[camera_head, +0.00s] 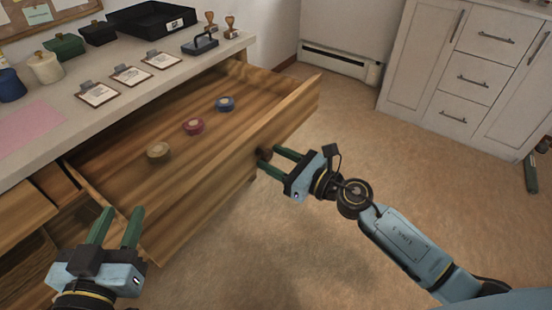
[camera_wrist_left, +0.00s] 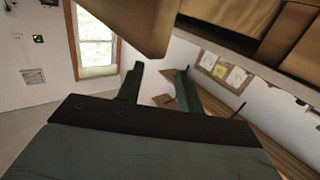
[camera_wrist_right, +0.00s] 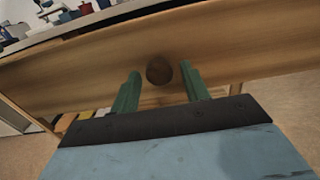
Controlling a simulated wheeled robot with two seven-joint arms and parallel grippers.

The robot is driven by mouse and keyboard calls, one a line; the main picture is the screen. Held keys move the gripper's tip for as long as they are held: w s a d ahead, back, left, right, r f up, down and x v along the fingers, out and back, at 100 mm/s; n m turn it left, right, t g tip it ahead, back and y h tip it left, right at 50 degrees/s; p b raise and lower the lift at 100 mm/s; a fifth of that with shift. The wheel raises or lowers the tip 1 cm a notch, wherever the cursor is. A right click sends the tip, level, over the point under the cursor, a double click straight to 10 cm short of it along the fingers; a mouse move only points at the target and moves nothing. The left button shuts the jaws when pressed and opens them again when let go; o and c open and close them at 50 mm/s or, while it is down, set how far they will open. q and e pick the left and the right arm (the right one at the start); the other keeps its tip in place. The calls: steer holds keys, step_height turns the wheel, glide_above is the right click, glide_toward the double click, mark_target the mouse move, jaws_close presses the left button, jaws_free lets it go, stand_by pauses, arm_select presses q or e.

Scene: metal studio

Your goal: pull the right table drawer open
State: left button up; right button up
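The right table drawer (camera_head: 285,118) is wooden and stands pulled far out from under the tabletop. Its round dark knob (camera_head: 264,153) is on the front panel, and it shows in the right wrist view (camera_wrist_right: 159,70). My right gripper (camera_head: 268,159) is in front of the panel with its fingers apart. The knob appears between the fingertips (camera_wrist_right: 160,76), with a gap on each side. My left gripper (camera_head: 118,218) is open and empty, near the drawer's left front corner. It also shows open in the left wrist view (camera_wrist_left: 155,75).
Three round items lie in the drawer: tan (camera_head: 158,152), red (camera_head: 193,127) and blue (camera_head: 225,104). The tabletop (camera_head: 70,95) holds clipboards, a black tray (camera_head: 150,20), jars and stamps. White cabinets (camera_head: 470,75) stand at the back right. The floor (camera_head: 370,140) before the drawer is clear.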

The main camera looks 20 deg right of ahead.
steer(key=shift+o, duration=0.4)
steer(key=shift+s, duration=0.1)
steer(key=shift+s+d, duration=0.15)
arm_select(q)
steer(key=r, duration=0.1)
steer(key=r+t, duration=0.1)
steer(key=r, duration=0.1)
steer(key=shift+d+t+h+b, duration=0.25)
steer(key=shift+t+h+b, duration=0.1)
steer(key=shift+t+h, duration=0.05)
arm_select(e)
steer(key=v, duration=1.2)
steer(key=shift+s+d, duration=0.3)
